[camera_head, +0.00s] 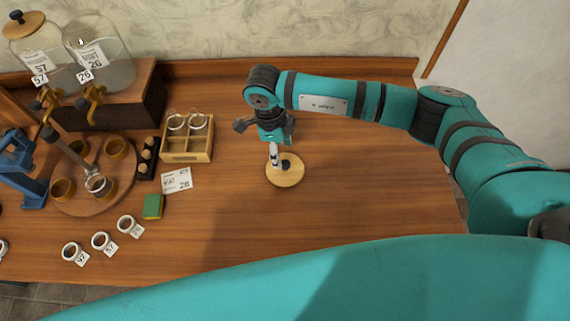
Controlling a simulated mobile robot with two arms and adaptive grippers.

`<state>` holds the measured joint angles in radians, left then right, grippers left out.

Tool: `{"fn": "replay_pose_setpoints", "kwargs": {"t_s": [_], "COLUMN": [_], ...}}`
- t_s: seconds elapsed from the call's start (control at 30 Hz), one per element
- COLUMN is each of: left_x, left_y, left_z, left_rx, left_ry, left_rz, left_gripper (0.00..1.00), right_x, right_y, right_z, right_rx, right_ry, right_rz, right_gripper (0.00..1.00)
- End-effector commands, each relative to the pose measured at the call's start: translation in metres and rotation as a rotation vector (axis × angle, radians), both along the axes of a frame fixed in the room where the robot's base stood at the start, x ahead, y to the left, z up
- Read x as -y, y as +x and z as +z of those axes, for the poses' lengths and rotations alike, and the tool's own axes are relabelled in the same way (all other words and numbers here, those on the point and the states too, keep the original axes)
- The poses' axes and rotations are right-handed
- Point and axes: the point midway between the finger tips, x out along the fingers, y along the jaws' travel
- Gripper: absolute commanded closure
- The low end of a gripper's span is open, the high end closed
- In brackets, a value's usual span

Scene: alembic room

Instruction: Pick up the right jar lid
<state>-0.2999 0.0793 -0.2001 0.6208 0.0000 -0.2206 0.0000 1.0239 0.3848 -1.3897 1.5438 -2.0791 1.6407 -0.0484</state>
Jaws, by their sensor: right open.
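The right jar lid (291,178) is a round, light wooden disc with a dark knob, lying flat on the wooden table right of the crate. My right gripper (278,161) points down over the lid with its fingers open, close to the knob. A finger partly overlaps the lid's far edge in the picture, and I cannot tell whether it touches. The right glass jar (112,68) stands on a wooden stand with its top bare. The left glass jar (34,55) wears a similar wooden lid (27,22). My left gripper is not in view.
A wooden crate (187,157) with two glasses stands left of the lid. A paper card (177,181), a green-yellow sponge (152,206), several tagged white cups and a round tray (118,189) are further left. The table right of the lid is clear.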

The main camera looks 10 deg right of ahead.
Motion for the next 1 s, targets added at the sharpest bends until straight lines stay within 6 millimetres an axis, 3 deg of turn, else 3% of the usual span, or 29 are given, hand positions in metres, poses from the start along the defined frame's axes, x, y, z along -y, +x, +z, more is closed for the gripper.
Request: {"fn": "replay_pose_setpoints", "kwargs": {"t_s": [0.13,0.33,0.5,0.77,1.0], "left_x": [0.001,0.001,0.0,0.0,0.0], "left_y": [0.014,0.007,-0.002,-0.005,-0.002], "left_z": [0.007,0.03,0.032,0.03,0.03], "left_rx": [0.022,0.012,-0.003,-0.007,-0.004], "left_ry": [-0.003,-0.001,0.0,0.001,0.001], "left_rz": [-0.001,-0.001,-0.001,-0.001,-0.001], "left_gripper": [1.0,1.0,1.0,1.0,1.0], "right_x": [0.001,0.01,0.011,0.012,0.012], "right_y": [-0.002,-0.008,-0.008,-0.007,-0.007], "right_z": [-0.007,-0.031,-0.053,-0.056,-0.056], "right_rx": [-0.001,-0.005,-0.002,0.0,0.0], "right_ry": [-0.001,-0.001,0.0,0.0,0.0], "right_rz": [0.0,-0.001,0.0,0.001,0.0], "right_gripper": [0.45,0.45,0.45,0.45,0.77]}}
